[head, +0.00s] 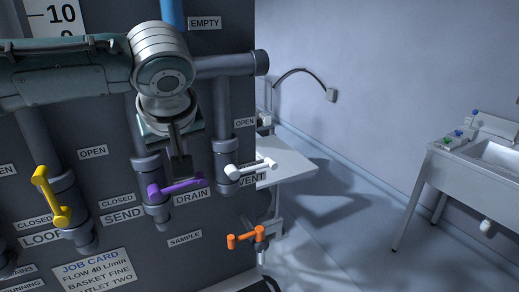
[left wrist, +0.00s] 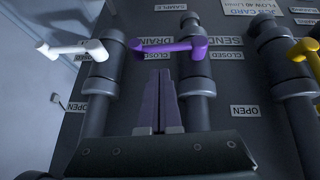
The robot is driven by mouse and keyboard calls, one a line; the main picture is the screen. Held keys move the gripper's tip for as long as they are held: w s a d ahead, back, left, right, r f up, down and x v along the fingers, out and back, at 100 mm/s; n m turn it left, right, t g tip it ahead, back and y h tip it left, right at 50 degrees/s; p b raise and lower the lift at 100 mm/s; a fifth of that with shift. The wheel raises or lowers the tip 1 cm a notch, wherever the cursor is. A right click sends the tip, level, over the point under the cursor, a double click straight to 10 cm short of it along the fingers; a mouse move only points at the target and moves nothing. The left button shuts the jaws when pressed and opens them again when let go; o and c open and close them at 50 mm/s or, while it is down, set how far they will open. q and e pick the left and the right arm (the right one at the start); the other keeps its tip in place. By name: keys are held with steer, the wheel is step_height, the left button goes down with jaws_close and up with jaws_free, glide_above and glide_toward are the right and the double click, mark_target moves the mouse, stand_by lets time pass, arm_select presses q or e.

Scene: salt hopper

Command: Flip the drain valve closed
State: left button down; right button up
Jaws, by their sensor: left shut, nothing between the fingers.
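The purple valve lever (head: 178,187) sits on a vertical grey pipe beside the DRAIN label (head: 192,197). It lies nearly level, with its free end pointing right in the head view. In the left wrist view the purple lever (left wrist: 170,46) lies across its pipe, near CLOSED and DRAIN labels that appear upside down. My left gripper (head: 182,172) is shut and empty, with its fingertips just above the lever. In the left wrist view the fingertips (left wrist: 167,82) stop short of the lever; whether they touch is unclear. My right gripper is not in view.
A white lever (head: 251,169) is close on the right by the VENT label. A yellow lever (head: 50,196) stands upright along its pipe at left. An orange lever (head: 246,237) sits lower right. A white sink table (head: 455,165) stands far right beyond open floor.

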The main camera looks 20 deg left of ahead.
arm_select(q)
steer(key=shift+d+f, duration=0.25)
steer(key=shift+f, duration=0.8)
